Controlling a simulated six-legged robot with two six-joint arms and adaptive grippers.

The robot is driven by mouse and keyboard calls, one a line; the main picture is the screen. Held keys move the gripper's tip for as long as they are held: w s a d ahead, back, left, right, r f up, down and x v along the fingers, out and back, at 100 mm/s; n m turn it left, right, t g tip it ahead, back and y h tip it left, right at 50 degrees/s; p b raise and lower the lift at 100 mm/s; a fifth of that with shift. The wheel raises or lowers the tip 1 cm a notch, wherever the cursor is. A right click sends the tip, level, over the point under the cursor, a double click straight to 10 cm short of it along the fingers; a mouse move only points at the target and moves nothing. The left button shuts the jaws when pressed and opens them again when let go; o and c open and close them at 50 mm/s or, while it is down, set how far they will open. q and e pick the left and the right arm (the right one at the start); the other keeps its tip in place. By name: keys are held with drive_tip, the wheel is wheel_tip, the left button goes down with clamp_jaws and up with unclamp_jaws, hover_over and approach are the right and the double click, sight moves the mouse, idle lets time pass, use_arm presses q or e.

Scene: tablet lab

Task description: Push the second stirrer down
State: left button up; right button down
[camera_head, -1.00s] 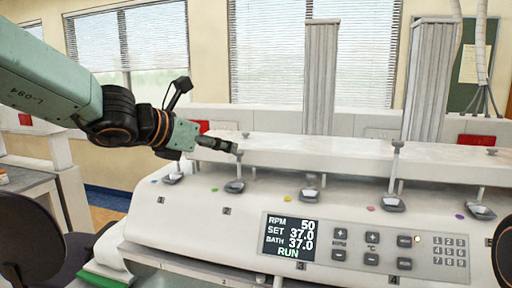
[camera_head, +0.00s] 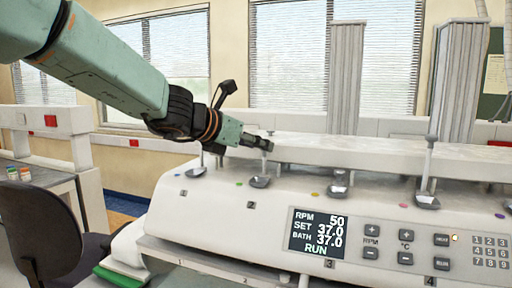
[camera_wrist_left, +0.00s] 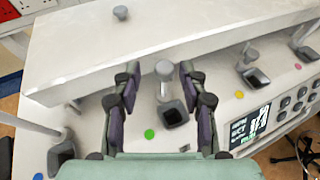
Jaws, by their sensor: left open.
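The second stirrer has a dark cup-like base (camera_head: 260,182) above the printed 2 on the white machine (camera_head: 230,222). In the left wrist view its pale round knob (camera_wrist_left: 165,68) and dark base (camera_wrist_left: 174,114) lie between my two fingers, beside a green dot. My left gripper (camera_head: 262,143) reaches in from the left, at the height of the stirrer's top. It is open, with one finger on each side of the knob (camera_wrist_left: 160,88). Contact with the knob cannot be told. The gripper hides the stirrer's upper part in the head view. My right gripper is out of view.
The first stirrer (camera_head: 196,172) is to the left and the third (camera_head: 338,189) to the right. The fourth stirrer (camera_head: 427,200) has a tall rod with its knob high. A display (camera_head: 318,232) reads RUN. A dark chair (camera_head: 40,220) stands at left.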

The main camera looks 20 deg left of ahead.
use_arm(q)
drive_tip(key=shift+w+d, duration=0.1)
drive_tip(key=shift+d, duration=0.4)
drive_tip(key=shift+w+d, duration=0.2)
drive_tip(key=shift+w+f, duration=0.1)
drive_tip(key=shift+w, duration=0.05)
drive_tip(key=shift+c, duration=0.5)
drive_tip(key=shift+a, duration=0.1)
drive_tip(key=shift+c, duration=0.8)
drive_tip(key=shift+s+a, duration=0.2)
drive_tip(key=shift+a, duration=0.15)
drive_tip(key=c, duration=0.3)
drive_tip(key=shift+s+d, duration=0.1)
drive_tip(key=shift+d, duration=0.15)
drive_tip(key=c, duration=0.3)
drive_tip(key=shift+a, duration=0.15)
clamp_jaws()
